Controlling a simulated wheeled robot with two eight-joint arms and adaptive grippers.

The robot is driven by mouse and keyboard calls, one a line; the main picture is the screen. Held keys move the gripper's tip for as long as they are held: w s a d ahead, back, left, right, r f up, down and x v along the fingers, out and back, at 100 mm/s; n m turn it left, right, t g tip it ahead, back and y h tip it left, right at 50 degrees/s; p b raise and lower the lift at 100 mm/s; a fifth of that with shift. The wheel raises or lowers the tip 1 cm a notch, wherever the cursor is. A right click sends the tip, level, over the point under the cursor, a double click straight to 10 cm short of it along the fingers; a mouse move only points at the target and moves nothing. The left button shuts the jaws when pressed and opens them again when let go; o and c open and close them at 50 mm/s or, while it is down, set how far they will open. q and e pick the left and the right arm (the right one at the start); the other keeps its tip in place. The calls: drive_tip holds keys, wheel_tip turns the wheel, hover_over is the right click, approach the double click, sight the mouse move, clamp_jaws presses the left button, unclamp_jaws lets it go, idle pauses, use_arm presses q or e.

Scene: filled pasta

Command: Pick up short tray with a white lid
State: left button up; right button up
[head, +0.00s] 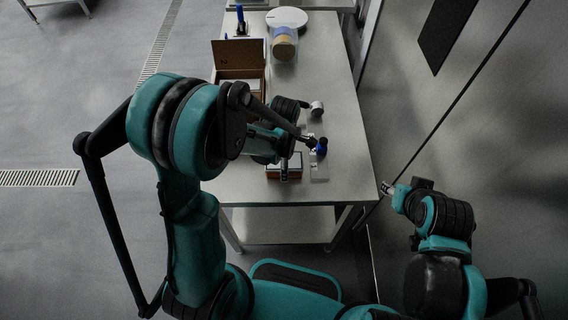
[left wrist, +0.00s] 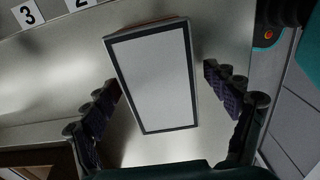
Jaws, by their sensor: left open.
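A short tray with a white lid and a dark rim (left wrist: 152,78) lies on the metal table, between the two fingers of my left gripper (left wrist: 160,80) in the left wrist view. The fingers are spread, with a gap to the tray on each side. In the head view the brown-sided tray (head: 273,174) sits near the table's front edge, partly hidden by my left gripper (head: 298,158), which is over it. My right gripper (head: 387,188) is off the table's right side, too small to read its jaws.
An open brown box (head: 238,52) stands farther back on the table (head: 330,75), beside a clear container with yellowish contents (head: 284,48). A white round object (head: 287,17) is behind them. Number cards (left wrist: 27,14) lie near the tray. A wall borders the right side.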

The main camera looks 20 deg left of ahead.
use_arm(q)
drive_tip(key=c, duration=1.4)
drive_tip(key=shift+r, duration=0.15)
